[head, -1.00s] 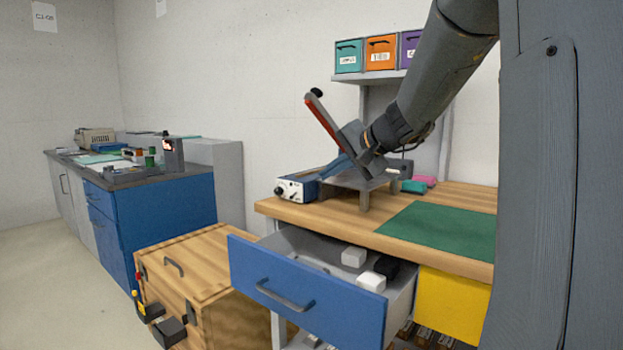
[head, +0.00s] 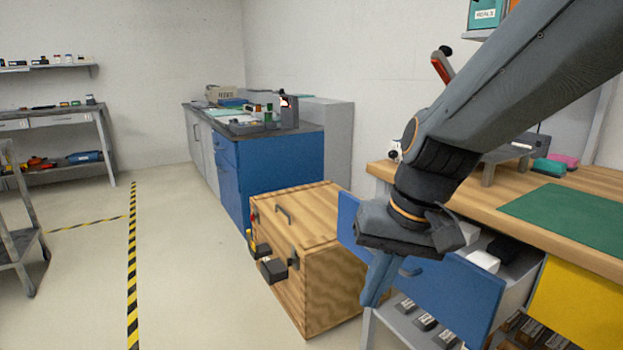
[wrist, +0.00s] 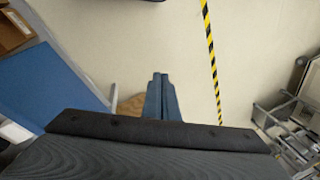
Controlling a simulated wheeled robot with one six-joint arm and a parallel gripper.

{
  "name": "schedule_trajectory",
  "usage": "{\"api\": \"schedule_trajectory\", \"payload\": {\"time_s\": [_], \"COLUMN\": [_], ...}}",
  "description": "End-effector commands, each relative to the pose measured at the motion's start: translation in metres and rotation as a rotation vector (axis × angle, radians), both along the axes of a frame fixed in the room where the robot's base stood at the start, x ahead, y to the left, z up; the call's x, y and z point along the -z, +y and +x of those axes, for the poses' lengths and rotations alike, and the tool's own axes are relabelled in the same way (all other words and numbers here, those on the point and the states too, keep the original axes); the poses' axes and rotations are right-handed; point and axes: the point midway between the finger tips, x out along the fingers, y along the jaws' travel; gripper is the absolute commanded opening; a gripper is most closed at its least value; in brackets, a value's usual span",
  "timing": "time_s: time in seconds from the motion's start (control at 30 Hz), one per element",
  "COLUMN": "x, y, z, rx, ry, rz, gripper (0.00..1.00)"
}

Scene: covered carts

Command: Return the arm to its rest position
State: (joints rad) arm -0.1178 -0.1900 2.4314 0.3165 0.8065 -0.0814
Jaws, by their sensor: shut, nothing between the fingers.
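My gripper (head: 372,298) points downward at the end of my arm, in front of the open blue drawer in the head view. Its blue fingers are together with nothing between them. In the wrist view the closed fingers (wrist: 162,90) point away over the pale floor. My arm is folded down from the upper right and hides part of the drawer and the bench.
The blue drawer (head: 455,300) stands open under the wooden bench (head: 483,196), with white blocks inside. A wooden chest (head: 325,260) stands left of it. A blue cabinet (head: 275,165) is behind. Open floor (head: 190,240) with striped tape lies left.

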Motion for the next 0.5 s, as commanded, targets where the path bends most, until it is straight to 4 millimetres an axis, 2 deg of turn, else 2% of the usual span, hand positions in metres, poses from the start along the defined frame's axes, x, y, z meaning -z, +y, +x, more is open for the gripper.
{"api": "schedule_trajectory", "payload": {"time_s": [0.1, 0.3, 0.37, 0.5], "x": [0.012, 0.028, 0.032, 0.023], "y": [0.001, -0.005, -0.007, -0.014], "z": [-0.028, -0.066, -0.075, -0.074], "rx": [-0.085, -0.207, -0.243, -0.22], "ry": [0.022, 0.05, 0.055, 0.058], "rz": [-0.064, -0.163, -0.193, -0.199], "gripper": [0.0, 0.0, 0.0, 0.0]}}
